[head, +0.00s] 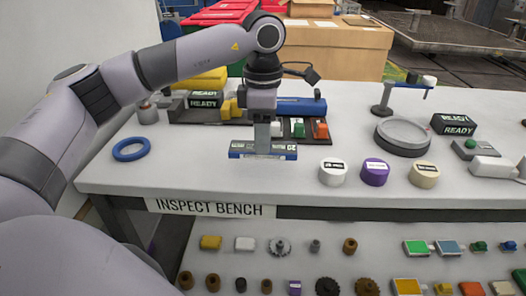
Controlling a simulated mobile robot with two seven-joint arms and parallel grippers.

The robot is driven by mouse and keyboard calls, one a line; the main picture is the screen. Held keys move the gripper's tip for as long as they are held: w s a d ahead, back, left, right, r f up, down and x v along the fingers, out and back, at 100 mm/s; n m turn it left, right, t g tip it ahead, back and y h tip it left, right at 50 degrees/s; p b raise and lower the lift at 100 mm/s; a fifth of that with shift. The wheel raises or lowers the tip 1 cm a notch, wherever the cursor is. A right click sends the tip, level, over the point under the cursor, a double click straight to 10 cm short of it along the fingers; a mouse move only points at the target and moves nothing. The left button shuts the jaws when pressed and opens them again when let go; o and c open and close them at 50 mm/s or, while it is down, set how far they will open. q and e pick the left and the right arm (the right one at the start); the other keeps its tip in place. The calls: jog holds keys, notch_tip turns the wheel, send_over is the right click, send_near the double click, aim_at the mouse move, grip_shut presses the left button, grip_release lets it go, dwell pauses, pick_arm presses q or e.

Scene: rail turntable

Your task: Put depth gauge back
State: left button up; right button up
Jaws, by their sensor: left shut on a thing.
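A flat blue bar (240,149) with a light label marked "20" is near the front of the white bench, below my left gripper (263,150). It may be the depth gauge, but the picture does not settle that. My left gripper points straight down and is shut on this bar at its middle. The fingers hide part of the bar, and I cannot tell if it touches the bench top. My right gripper is not in view.
A dark tray (207,117) with coloured pieces stands behind the bar. A blue ring (130,149) lies to the left. Three round pots, white (333,178), purple (375,177) and cream (424,180), stand to the right. A round grey turntable (403,141) is behind them.

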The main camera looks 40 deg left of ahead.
pick_arm(q)
notch_tip(320, 180, down, 4)
jog(key=shift+f, duration=0.1)
jog(key=shift+f, duration=0.15)
jog(key=o, duration=0.9)
jog(key=shift+o, duration=0.2)
